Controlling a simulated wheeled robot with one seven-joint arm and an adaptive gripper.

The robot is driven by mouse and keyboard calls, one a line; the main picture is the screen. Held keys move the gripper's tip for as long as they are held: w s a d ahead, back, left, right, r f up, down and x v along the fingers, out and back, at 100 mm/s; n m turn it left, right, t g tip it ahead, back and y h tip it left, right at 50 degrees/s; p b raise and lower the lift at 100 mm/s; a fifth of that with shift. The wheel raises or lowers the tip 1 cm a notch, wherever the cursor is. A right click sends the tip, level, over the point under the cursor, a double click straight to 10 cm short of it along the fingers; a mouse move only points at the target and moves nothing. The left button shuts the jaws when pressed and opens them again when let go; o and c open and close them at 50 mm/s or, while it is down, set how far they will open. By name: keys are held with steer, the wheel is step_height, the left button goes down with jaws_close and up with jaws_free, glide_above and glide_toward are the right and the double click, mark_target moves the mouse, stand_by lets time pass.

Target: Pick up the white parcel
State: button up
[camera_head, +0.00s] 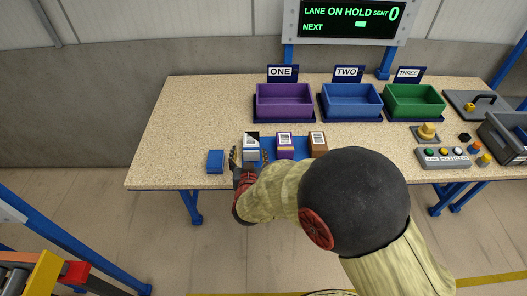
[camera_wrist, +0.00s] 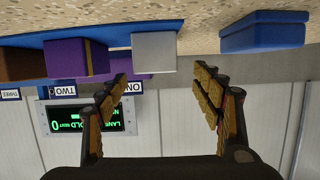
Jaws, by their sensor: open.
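The white parcel (camera_head: 251,152) stands at the left end of a row of parcels near the table's front edge, with a black and white top. In the wrist view, which is upside down, its plain white face (camera_wrist: 154,54) lies just beyond my fingertips, a little left of the middle between them. My gripper (camera_head: 249,161) is open, with a finger towards each side of the parcel in the head view. The wrist view shows the spread fingers (camera_wrist: 163,82) with nothing between them. My arm hides part of the table's front edge.
A purple parcel (camera_head: 285,146) and a brown parcel (camera_head: 317,144) stand to the right on a blue mat (camera_head: 268,143). A blue block (camera_head: 215,161) lies to the left. Purple (camera_head: 285,111), blue (camera_head: 352,112) and green (camera_head: 415,113) bins stand behind. The sign (camera_head: 350,18) reads "LANE ON HOLD".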

mark_target(251, 144)
steer(key=shift+d+f, duration=0.15)
steer(key=shift+f, duration=0.15)
steer(key=shift+w+d+f+h, duration=0.1)
steer(key=shift+w+f+h, duration=0.05)
steer(key=shift+w+h, duration=0.15)
steer(key=b+x, duration=0.3)
steer(key=x, duration=0.3)
steer(key=shift+w+f, duration=0.1)
steer(key=shift+w, duration=0.4)
steer(key=shift+c, duration=0.9)
steer(key=c, duration=1.1)
steer(key=shift+c, duration=0.4)
